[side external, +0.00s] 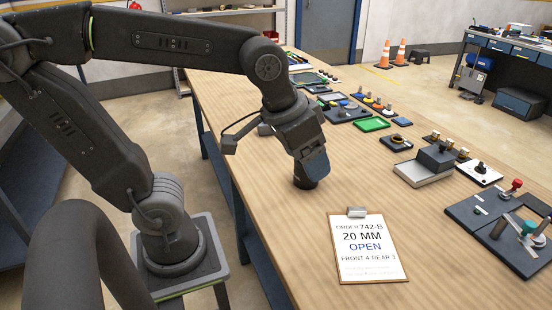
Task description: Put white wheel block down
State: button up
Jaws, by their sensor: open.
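My gripper (308,172) points down at the bench top, near its left edge and just behind a clipboard. A short dark round piece (305,182) shows below it at bench level; I cannot tell whether it touches the gripper or is part of it. No white wheel block can be made out for certain. A pale block with a dark block on top (424,172) stands to the right, apart from my gripper. A white plate with a black knob (479,173) lies beside that. The space between the jaws is hard to see from this side.
A clipboard (368,275) reading "20 MM OPEN" lies in front. A dark fixture with red and green handles (487,213) is at right. A green tray (371,124) and several small parts lie farther back. The bench (350,185) is clear around my gripper.

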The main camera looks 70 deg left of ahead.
jog(key=shift+t+y, duration=0.3)
jog(key=shift+t, duration=0.2)
jog(key=s+a, duration=0.1)
jog(key=s+a+f, duration=0.1)
jog(key=s, duration=0.1)
jog(key=s+a+f, duration=0.1)
jog(key=shift+s+a, duration=0.2)
jog(key=shift+s, duration=0.05)
dwell(0.6)
